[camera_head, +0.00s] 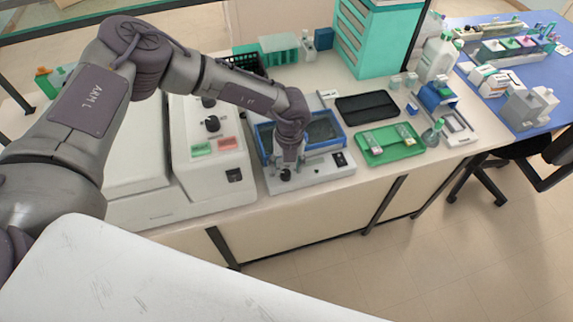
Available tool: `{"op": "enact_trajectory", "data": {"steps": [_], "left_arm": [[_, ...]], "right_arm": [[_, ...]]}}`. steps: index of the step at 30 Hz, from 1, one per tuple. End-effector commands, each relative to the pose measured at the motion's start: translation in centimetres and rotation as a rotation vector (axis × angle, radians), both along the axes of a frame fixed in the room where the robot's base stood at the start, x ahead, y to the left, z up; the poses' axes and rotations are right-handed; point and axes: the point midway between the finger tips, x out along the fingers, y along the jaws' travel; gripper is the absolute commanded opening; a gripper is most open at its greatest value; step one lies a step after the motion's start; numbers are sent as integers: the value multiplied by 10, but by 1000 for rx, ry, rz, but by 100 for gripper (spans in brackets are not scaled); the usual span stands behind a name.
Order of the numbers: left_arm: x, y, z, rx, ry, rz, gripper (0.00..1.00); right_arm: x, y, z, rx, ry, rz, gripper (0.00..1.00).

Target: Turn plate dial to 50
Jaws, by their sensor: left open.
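The grey hot plate unit (312,178) with a blue-framed dark top stands at the bench's front edge, in the middle of the view. A small black dial (286,175) sits on its front panel at the left. My left arm reaches in from the left, and my left gripper (287,165) points down at the dial, open. The fingers are small here, and I cannot tell whether they touch the dial. The dial's scale is too small to read. My right gripper is not in view.
A large white machine (205,150) with knobs and green and red buttons stands close to the left. A green tray (390,155) and a black tray (366,107) lie to the right. A teal rack tower (375,40) stands behind.

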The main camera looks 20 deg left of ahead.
Motion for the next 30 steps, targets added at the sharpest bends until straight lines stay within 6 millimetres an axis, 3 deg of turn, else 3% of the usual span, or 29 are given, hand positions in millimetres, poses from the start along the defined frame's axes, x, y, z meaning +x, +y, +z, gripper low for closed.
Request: {"op": "enact_trajectory", "data": {"steps": [2,5,16,26,30], "left_arm": [[0,0,-9,1,1,0,57],[0,0,-18,0,1,0,57],[0,1,-24,-1,0,-1,57],[0,1,-24,-1,0,0,2],[0,1,-24,-1,0,-2,0]], "right_arm": [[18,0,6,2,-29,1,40],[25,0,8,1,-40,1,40],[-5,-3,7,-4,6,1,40],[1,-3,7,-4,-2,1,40],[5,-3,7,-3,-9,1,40]]}}
